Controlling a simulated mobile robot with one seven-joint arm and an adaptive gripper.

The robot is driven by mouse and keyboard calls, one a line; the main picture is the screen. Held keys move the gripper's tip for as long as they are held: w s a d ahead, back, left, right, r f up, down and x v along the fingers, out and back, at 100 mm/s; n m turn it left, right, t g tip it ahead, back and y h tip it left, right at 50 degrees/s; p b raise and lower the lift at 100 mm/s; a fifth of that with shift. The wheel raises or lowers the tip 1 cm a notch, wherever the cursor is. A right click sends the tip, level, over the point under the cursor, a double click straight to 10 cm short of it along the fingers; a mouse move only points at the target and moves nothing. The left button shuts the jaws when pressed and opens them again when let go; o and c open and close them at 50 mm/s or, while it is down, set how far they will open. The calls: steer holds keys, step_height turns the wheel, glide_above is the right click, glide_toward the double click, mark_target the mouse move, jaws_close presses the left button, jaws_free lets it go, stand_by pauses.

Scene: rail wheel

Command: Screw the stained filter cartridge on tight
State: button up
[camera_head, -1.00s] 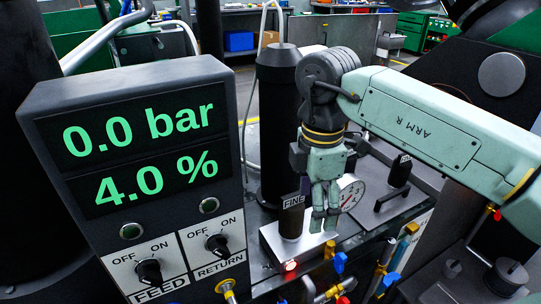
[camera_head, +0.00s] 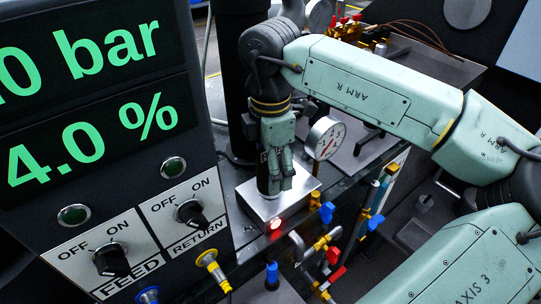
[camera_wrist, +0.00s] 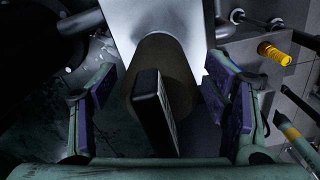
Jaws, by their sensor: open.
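The dark brownish filter cartridge (camera_wrist: 178,62) stands between my gripper's two fingers in the wrist view, with a black label plate (camera_wrist: 151,105) in front of it. In the head view the cartridge (camera_head: 263,178) stands upright on a pale metal block (camera_head: 300,188), mostly hidden behind my gripper (camera_head: 279,186). My gripper is open and points down. In the wrist view the purple pads of my gripper (camera_wrist: 160,105) are spread on either side of the cartridge, with visible gaps. The cartridge's threads and seat are hidden.
A red light (camera_head: 275,224) glows on the block's front. A pressure gauge (camera_head: 325,138) stands close to the right. Blue, yellow and red valves (camera_head: 327,212) stick out in front. The display panel (camera_head: 90,100), reading 4.0 %, with FEED and RETURN knobs stands at the left.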

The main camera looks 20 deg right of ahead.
steer(key=shift+f, duration=0.85)
